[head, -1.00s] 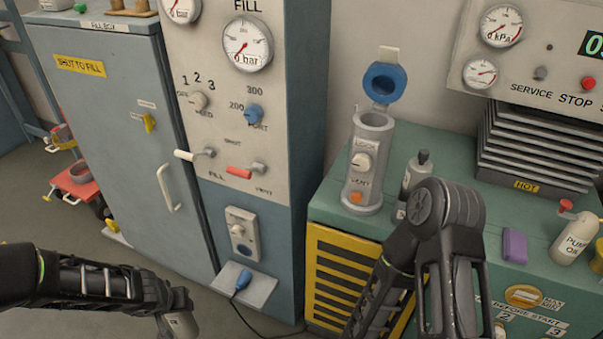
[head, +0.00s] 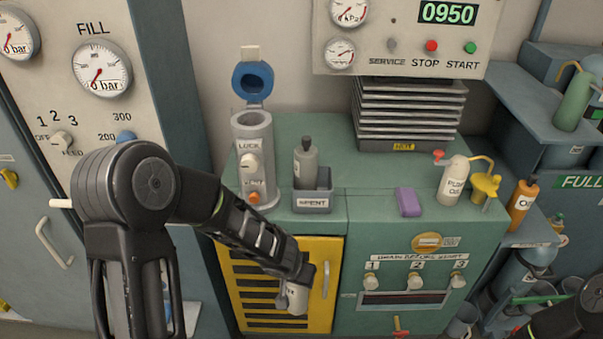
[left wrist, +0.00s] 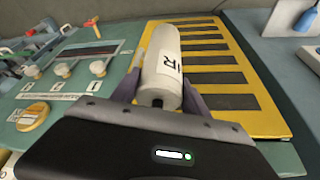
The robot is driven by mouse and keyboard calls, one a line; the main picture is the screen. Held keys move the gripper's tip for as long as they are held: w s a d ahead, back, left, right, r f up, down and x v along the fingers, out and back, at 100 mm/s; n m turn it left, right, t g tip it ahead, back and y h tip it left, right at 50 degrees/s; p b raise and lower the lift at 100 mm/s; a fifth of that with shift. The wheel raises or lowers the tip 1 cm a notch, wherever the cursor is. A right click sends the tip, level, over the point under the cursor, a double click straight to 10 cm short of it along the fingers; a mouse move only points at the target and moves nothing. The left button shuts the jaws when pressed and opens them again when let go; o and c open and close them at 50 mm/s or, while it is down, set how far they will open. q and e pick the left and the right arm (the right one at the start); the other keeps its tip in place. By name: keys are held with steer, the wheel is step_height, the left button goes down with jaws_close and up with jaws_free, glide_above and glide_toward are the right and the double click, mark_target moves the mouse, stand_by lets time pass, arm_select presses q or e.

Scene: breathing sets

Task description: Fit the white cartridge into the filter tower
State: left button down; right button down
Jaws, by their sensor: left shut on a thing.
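My left gripper (head: 284,288) is shut on the white cartridge (head: 297,299), in front of the yellow louvred door and below the worktop. In the left wrist view the cartridge (left wrist: 162,66) lies between both fingers, pointing away, with part of its black lettering visible. The grey filter tower (head: 253,165) stands upright at the worktop's left end, above and left of the gripper. Its blue lid (head: 253,80) is hinged up and its top is open; I cannot see how deep it is. Its front carries a white knob and an orange vent button. My right gripper is out of view.
A grey cartridge (head: 306,165) stands in a bin labelled SPENT (head: 313,198) just right of the tower. A black finned block marked HOT (head: 410,115), a purple block (head: 408,202) and an oil bottle (head: 453,180) are further right. Free worktop lies between them.

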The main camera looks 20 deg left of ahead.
arm_select(q)
steer(key=shift+w+d, duration=0.2)
steer(key=shift+d, duration=0.15)
